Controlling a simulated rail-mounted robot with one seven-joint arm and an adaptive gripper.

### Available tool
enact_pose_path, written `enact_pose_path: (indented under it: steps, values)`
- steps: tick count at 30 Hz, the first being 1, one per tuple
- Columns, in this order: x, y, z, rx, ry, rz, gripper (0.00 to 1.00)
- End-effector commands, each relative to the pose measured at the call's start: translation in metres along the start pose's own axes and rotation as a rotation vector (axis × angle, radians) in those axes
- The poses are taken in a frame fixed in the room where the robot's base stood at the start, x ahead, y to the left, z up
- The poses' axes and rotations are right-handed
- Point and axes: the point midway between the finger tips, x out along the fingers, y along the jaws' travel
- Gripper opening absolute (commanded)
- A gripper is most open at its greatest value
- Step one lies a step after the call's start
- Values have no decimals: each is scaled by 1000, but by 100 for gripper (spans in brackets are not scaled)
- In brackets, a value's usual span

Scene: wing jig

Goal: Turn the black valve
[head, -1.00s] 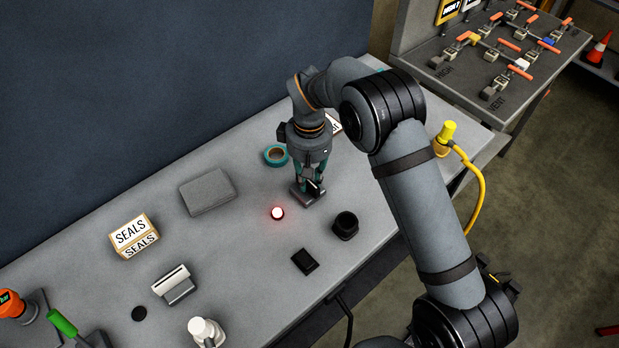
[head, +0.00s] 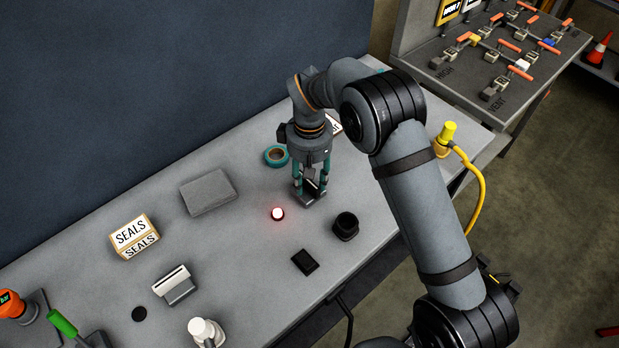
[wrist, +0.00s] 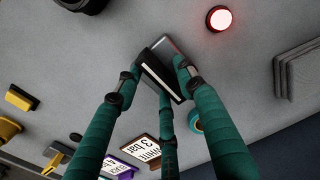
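The black valve (wrist: 161,78) shows between my fingers in the wrist view as a black lever-like piece with a white stripe, over a grey body. In the head view the valve (head: 310,188) stands on the bench, partly hidden by my fingers. My gripper (head: 311,183) points down over it, with teal fingers on both sides of the black piece. In the wrist view my gripper (wrist: 160,75) appears closed against it, with a third finger below; the exact contact is partly hidden.
A lit red-white button (head: 277,213) is left of the valve. A black round knob (head: 345,226) is right, a black square (head: 305,262) in front. A teal tape roll (head: 276,156) and grey pad (head: 208,192) lie behind and left. A yellow-capped hose (head: 447,132) is at the right edge.

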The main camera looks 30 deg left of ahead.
Motion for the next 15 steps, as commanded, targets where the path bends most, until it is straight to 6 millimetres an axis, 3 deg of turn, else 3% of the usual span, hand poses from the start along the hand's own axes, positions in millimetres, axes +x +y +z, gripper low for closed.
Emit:
enact_pose_path:
  steps: [8, 15]
  values:
    - [-5, 0, 0, 1, 1, 0, 39]
    - [-47, 0, -1, 2, 5, 1, 39]
